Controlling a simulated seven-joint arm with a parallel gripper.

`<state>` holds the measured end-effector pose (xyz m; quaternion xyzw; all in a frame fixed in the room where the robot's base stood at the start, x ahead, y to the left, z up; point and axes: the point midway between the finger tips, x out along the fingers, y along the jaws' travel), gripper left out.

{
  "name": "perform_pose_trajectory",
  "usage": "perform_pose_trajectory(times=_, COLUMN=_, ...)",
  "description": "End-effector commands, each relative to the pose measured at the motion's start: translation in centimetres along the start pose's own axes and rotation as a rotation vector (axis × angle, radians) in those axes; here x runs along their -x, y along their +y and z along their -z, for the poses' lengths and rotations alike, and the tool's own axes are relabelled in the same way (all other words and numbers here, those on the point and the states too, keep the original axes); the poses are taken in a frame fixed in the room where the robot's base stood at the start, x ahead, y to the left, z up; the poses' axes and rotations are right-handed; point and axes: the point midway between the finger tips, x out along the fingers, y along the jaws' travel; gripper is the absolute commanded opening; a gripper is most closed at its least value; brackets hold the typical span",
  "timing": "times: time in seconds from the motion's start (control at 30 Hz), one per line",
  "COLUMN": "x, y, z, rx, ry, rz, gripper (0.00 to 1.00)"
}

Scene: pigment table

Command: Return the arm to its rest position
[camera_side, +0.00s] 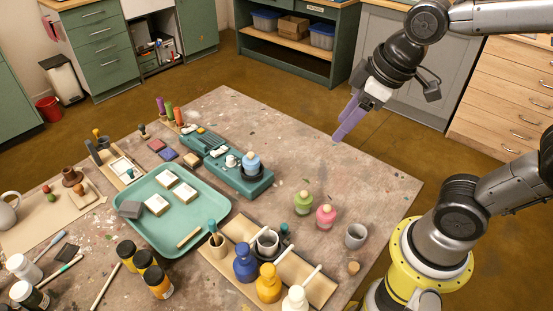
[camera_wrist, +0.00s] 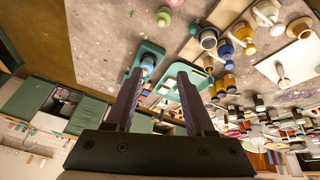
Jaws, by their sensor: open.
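My gripper (camera_side: 347,121) has purple fingers and hangs in the air above the back right part of the table (camera_side: 385,180). It touches nothing. In the wrist view, its two fingers (camera_wrist: 160,85) stand apart with nothing held between them. My arm reaches in from the right edge of the side view, and its yellow base ring stands by the table's right edge.
A teal stand (camera_side: 240,176) with a blue-topped bottle (camera_side: 252,165) is mid-table. A green tray (camera_side: 213,222) lies left. The table's back right is clear.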

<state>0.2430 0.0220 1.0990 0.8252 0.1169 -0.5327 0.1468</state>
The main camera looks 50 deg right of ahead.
Motion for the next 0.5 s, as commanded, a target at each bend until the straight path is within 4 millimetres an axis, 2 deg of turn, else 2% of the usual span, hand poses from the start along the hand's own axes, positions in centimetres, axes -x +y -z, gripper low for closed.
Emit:
perform_pose_trajectory(times=0.03, x=1.3, y=0.3, z=-1.3, rx=-0.054, ry=0.036, rz=-0.022, gripper=0.54)
perform_pose_trajectory(times=0.1, x=2.4, y=0.3, z=-3.0, rx=-0.125, ry=0.069, rz=-0.043, gripper=0.54)
perform_pose_trajectory(times=0.2, x=3.1, y=0.1, z=-5.1, rx=-0.214, ry=0.097, rz=-0.061, gripper=0.54)
perform_pose_trajectory(times=0.3, x=3.1, y=-0.5, z=-7.0, rx=-0.297, ry=0.099, rz=-0.063, gripper=0.54)
perform_pose_trajectory(times=0.37, x=2.6, y=-0.8, z=-7.8, rx=-0.338, ry=0.071, rz=-0.053, gripper=0.54)
perform_pose_trajectory(times=0.5, x=2.5, y=-0.8, z=-7.8, rx=-0.378, ry=0.066, rz=-0.05, gripper=0.54)
